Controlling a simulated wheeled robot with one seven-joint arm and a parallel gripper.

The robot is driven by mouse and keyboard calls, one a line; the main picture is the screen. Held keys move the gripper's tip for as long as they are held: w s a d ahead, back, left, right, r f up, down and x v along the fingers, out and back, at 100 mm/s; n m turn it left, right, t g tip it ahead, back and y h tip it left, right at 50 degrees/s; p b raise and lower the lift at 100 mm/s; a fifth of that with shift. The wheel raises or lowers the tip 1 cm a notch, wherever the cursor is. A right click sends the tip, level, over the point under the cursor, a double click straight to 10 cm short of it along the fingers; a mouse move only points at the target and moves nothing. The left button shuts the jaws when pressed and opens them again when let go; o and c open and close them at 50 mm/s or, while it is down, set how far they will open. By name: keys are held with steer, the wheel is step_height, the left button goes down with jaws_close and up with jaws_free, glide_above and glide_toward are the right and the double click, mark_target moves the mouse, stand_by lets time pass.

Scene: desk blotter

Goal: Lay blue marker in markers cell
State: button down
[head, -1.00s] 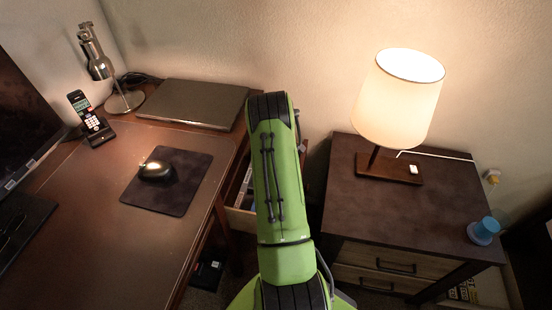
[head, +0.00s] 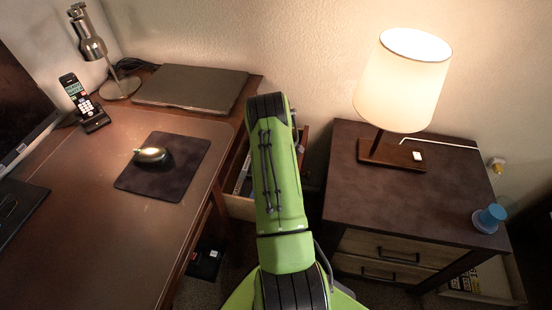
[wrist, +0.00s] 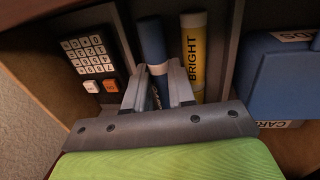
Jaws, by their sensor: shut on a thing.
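The blue marker (wrist: 151,40) shows in the wrist view between the fingers of my gripper (wrist: 158,70), which is shut on it. The marker lies lengthwise in or just over a drawer cell with dark dividers (wrist: 231,40). A yellow marker labelled BRIGHT (wrist: 193,50) is in that same cell, just right of the blue one. I cannot tell whether the blue marker touches the cell floor. In the head view my green arm hides the gripper and marker, and part of the open drawer (head: 238,207) shows beside it.
In the wrist view, a calculator (wrist: 88,58) fills the cell to the left and a blue card box (wrist: 280,80) stands to the right. In the head view, the desk (head: 95,225) is on the left and the nightstand (head: 345,200) with a lamp (head: 403,80) on the right.

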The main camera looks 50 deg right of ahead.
steer(key=shift+f, duration=0.5)
steer(key=c, duration=0.9)
jaws_free()
steer(key=shift+o, duration=0.2)
steer(key=shift+r, duration=0.15)
step_height(320, 180, up, 15)
steer(key=s+a+p, duration=0.1)
steer(key=a+p, duration=0.1)
steer(key=p, duration=0.3)
steer(key=shift+a, duration=0.3)
